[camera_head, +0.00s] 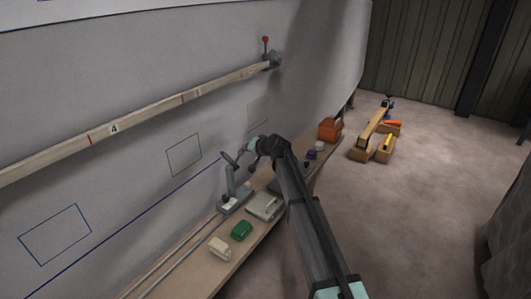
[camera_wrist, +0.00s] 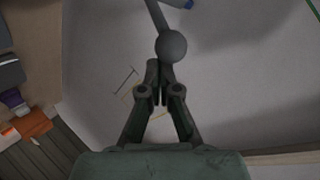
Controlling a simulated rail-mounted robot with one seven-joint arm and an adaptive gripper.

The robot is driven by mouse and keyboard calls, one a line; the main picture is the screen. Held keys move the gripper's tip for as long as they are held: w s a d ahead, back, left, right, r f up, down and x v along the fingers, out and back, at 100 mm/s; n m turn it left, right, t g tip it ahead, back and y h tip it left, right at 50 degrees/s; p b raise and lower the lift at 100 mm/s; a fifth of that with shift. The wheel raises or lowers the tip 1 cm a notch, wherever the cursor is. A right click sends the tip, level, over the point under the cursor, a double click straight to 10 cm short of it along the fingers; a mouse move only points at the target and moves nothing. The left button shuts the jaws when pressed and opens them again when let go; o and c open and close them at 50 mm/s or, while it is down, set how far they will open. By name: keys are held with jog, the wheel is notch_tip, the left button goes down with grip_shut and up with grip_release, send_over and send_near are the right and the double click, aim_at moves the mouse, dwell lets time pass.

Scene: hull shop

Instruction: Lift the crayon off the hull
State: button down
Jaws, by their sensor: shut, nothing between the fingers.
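A grey stand (camera_head: 234,187) sits on the bench against the pale hull (camera_head: 130,130). A small blue-grey piece (camera_head: 229,157) at its top, probably the crayon, lies close to the hull where a blue drawn line ends. Contact cannot be told. In the wrist view a grey rod carries a round ball knob (camera_wrist: 171,46), with a blue end (camera_wrist: 184,3) at the top edge. My gripper (camera_head: 254,152) is beside the stand's upper part. In the wrist view its fingers (camera_wrist: 158,88) are together and empty, with the knob just beyond the tips; touching cannot be told.
The narrow bench (camera_head: 196,262) holds a green block (camera_head: 241,231), a cream block (camera_head: 219,249), a grey box (camera_head: 264,207) and an orange box (camera_head: 330,129). A numbered batten (camera_head: 140,118) runs along the hull above. Wooden boxes (camera_head: 362,151) stand on the open floor at right.

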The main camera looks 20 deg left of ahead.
jog(key=shift+s, duration=0.15)
jog(key=shift+a, duration=0.1)
jog(key=shift+w+a+f, duration=0.1)
jog(key=shift+w+a, duration=0.15)
jog(key=shift+a, duration=0.45)
